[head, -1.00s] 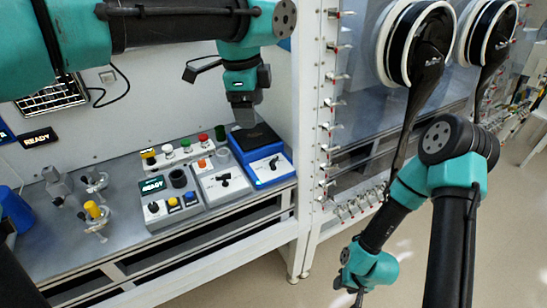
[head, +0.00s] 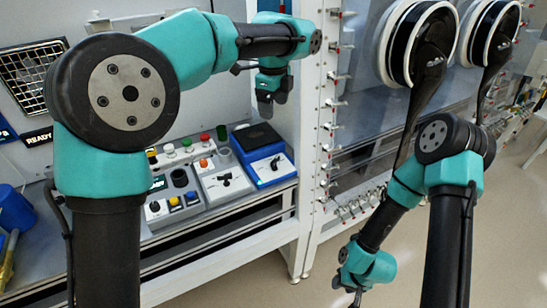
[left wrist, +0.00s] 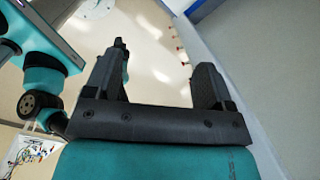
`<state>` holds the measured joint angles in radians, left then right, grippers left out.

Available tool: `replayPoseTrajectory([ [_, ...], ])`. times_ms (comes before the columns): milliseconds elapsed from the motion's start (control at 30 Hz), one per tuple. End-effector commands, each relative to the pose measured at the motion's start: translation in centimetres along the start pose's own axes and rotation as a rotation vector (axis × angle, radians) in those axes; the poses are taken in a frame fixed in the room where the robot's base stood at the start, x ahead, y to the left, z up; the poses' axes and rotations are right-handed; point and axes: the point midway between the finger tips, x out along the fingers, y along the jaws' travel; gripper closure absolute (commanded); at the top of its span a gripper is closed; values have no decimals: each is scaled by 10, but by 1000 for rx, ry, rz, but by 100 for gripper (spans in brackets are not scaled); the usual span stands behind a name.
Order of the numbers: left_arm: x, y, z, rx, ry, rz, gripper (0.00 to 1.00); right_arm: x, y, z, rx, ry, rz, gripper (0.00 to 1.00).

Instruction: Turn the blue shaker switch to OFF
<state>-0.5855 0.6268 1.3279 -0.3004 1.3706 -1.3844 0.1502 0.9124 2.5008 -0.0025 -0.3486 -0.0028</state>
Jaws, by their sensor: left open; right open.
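The blue shaker (head: 264,149) stands at the right end of the grey bench, with a dark top plate and a white front panel. Its small black switch (head: 275,162) is on that panel; its setting is too small to read. My left gripper (head: 270,106) hangs above and behind the shaker, apart from it. In the left wrist view the left gripper (left wrist: 162,82) is open, with nothing between its fingers. My right gripper (head: 354,292) is low over the floor at the bottom, far from the shaker, open and empty.
A white unit with a black switch (head: 222,184) and a grey unit with buttons (head: 174,206) stand left of the shaker. A white post (head: 308,150) rises to its right. Black glovebox gloves (head: 433,60) hang at right. My left arm covers much of the bench's left side.

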Motion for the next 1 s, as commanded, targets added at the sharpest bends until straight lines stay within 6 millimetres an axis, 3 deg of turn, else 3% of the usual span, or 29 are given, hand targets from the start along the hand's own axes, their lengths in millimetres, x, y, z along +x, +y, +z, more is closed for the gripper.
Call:
replayPoseTrajectory([
  [100,30,-24,6,41,1,17,23,0,0,0,0,0,0,57],
  [233,46,-35,9,67,2,23,23,0,0,0,0,0,0,57],
  [733,52,-36,10,71,2,25,23,0,0,0,0,0,0,57],
  [1000,85,-34,10,70,2,28,23,0,0,0,0,0,0,57],
])
